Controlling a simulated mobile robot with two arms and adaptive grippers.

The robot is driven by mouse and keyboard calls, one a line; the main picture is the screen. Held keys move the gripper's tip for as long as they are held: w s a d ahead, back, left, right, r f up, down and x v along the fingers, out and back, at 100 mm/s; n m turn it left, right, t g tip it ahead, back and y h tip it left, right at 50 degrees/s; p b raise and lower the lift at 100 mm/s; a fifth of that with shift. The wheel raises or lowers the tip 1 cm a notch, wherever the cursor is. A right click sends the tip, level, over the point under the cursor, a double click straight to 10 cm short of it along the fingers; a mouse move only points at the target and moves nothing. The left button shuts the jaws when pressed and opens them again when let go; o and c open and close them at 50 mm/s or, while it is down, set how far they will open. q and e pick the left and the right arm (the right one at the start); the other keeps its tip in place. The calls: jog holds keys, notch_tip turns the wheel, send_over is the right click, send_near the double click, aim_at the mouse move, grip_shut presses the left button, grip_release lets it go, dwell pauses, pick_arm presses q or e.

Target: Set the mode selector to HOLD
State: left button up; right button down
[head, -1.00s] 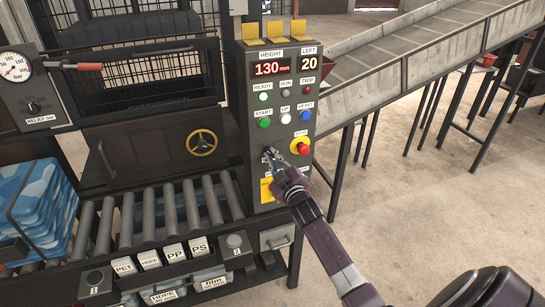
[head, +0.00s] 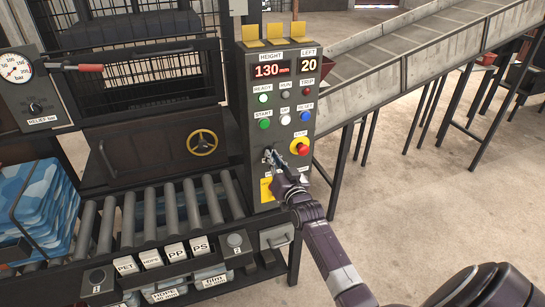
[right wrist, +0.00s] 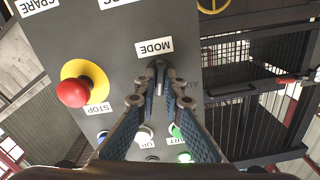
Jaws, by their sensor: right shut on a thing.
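The mode selector (right wrist: 158,64) is a dark knob on the grey control panel (head: 256,103), beside the MODE label (right wrist: 154,47), which appears upside down in the right wrist view. My right gripper (right wrist: 160,72) is shut on the selector, and its fingertips hide most of it. In the head view my right gripper (head: 269,156) reaches the lower part of the panel, left of the stop button. The selector's pointer and the HOLD marking cannot be made out. A position label beside the fingers is partly covered. My left gripper is not in view.
The red stop button (head: 301,147) on its yellow base sits close beside the gripper. Green, white and blue buttons (head: 285,119) are above. Rollers (head: 170,210) and a dark machine stand left; a conveyor (head: 400,62) rises right.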

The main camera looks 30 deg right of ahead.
jog(key=m, duration=0.6)
jog(key=shift+f, duration=0.1)
dwell(0.6)
jog(key=c, duration=2)
grip_release()
jog(key=shift+c, duration=0.2)
jog(key=shift+s, duration=0.1)
jog(key=v, duration=1.2)
